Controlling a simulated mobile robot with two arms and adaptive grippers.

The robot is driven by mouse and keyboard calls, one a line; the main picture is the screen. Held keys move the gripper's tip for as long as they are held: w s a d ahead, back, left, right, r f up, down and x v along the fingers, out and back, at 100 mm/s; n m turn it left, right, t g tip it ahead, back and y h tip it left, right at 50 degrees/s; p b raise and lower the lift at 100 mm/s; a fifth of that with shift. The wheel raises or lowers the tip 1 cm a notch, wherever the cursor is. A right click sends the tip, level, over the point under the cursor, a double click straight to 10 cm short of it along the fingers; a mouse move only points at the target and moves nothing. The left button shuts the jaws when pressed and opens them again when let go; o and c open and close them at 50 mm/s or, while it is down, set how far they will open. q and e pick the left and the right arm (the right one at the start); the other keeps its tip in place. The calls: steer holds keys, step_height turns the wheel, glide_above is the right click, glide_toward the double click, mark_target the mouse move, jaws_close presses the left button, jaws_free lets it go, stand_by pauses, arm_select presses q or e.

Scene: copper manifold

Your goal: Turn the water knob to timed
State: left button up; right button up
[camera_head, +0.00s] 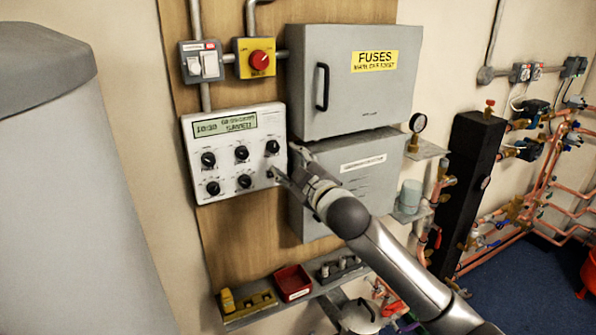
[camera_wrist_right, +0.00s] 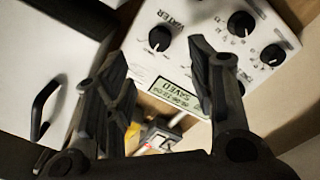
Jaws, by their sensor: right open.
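The white control panel (camera_head: 232,133) hangs on the wooden board, with a green display (camera_head: 224,124) and two rows of black knobs. The upper right knob (camera_head: 272,147) shows clear of my right gripper (camera_head: 283,163). In the right wrist view the panel appears turned over, and a WATER label (camera_wrist_right: 166,15) shows beside a knob (camera_wrist_right: 160,38). I cannot tell which knob the label belongs to. My left gripper is out of view.
A grey fuse box (camera_head: 345,95) and another grey box (camera_head: 362,175) are close to the right of the panel. A red rotary switch (camera_head: 260,60) and a double switch (camera_head: 202,66) sit above it. A shelf with a red tray (camera_head: 292,283) is below.

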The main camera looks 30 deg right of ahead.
steer(key=shift+s+a, duration=0.1)
steer(key=shift+s, duration=1.65)
steer(key=s+d+f+m+g+b, duration=0.1)
steer(key=d+f+m+g, duration=0.15)
steer(key=f, duration=1.65)
steer(key=d+f+m+g+b, duration=0.1)
steer(key=f+g, duration=0.3)
steer(key=f, duration=1.5)
steer(key=s+f+g, duration=0.1)
steer(key=s+f, duration=0.3)
steer(key=f, duration=0.4)
steer(key=s+f+g, duration=0.2)
steer(key=s+f, duration=0.3)
steer(key=f, duration=0.2)
steer(key=s+a+f+m+g+b, duration=0.1)
steer(key=s+a+f+g, duration=0.3)
steer(key=s+f, duration=0.95)
steer(key=s+a+f+m+g+b, duration=0.15)
steer(key=s+a+f, duration=0.35)
steer(key=s+f, duration=0.9)
steer(key=s+a+g+y, duration=0.1)
steer(key=s+a, duration=0.3)
steer(key=s, duration=1.1)
steer(key=shift+s+f+g+p, duration=0.15)
steer(key=shift+s+g+p, duration=0.2)
steer(key=shift+g, duration=0.15)
